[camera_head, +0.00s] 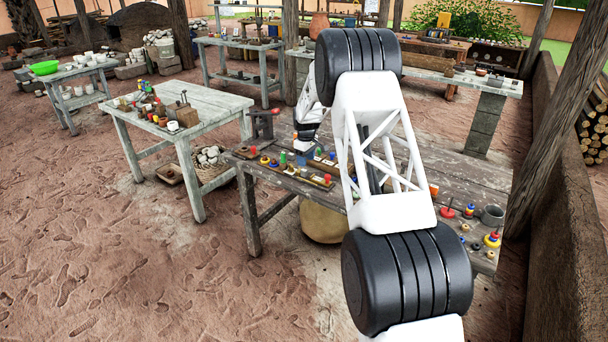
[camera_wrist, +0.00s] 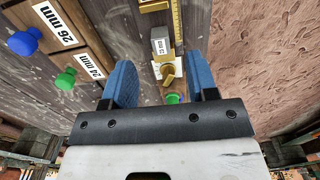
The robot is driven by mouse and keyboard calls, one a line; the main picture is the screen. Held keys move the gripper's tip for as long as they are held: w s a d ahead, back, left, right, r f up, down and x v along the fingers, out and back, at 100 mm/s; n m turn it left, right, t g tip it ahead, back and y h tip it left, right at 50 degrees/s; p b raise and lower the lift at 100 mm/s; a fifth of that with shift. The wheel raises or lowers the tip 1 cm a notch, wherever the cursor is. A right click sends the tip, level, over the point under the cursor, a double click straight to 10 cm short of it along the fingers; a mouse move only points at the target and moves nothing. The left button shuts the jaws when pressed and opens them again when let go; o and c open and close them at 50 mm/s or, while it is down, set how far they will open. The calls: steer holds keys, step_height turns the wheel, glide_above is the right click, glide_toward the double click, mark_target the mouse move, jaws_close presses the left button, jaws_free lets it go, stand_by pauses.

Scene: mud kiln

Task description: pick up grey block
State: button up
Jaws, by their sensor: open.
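A small grey block (camera_wrist: 159,34) with a white size label is at the top centre of the wrist view. It rests by a brass piece (camera_wrist: 168,74) and a yellow ruler strip (camera_wrist: 177,20). My gripper (camera_wrist: 160,62) has its two blue fingers spread apart, one on each side of the brass piece. The block appears beyond the fingertips, apart from them, and nothing is held. In the head view my gripper (camera_head: 304,146) is low over the worn wooden table (camera_head: 456,165). I cannot make out the grey block clearly there.
A green peg (camera_wrist: 173,98) shows between the fingers. Wooden boards labelled 26 mm (camera_wrist: 58,24) and 24 mm (camera_wrist: 89,66) lie left, with a blue knob (camera_wrist: 24,41) and green knob (camera_wrist: 66,78). The table edge is close on the right. A vise (camera_head: 262,124) stands nearby.

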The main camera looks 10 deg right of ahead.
mark_target(306, 171)
steer(key=shift+f, duration=0.75)
steer(key=shift+f, duration=0.1)
steer(key=shift+d+f, duration=0.1)
steer(key=shift+f, duration=2.4)
jaws_close()
steer(key=shift+r, duration=0.2)
